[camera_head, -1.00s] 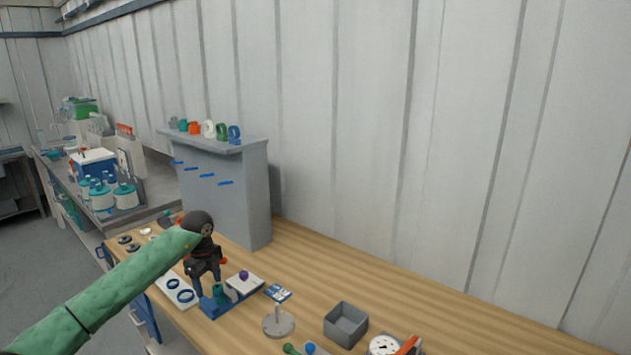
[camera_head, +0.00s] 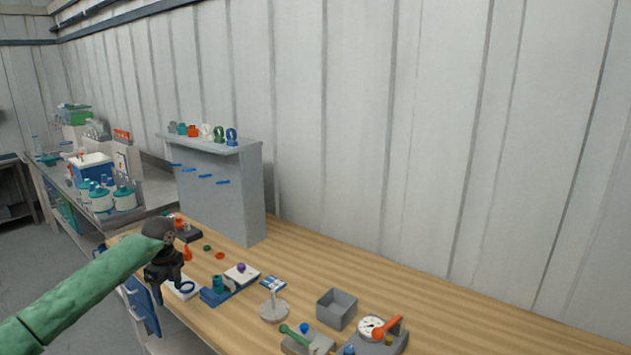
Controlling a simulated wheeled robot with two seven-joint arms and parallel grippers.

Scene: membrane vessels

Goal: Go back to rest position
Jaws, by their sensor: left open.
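My left arm comes in from the lower left with a green sleeve. Its dark left gripper (camera_head: 157,285) is open and hangs near the front left edge of the wooden workbench (camera_head: 420,290), beside a white plate with blue rings (camera_head: 184,290). Nothing shows between its fingers. A blue fixture (camera_head: 216,297) with a teal piece stands to its right, with a white block bearing a purple knob (camera_head: 241,272) beside it. My right gripper is not in view.
A grey stand (camera_head: 222,190) with coloured fittings on top rises at the back of the bench. A grey box (camera_head: 337,309), a disc with a post (camera_head: 274,308) and a gauge with an orange handle (camera_head: 378,329) stand to the right. The bench's back right is clear.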

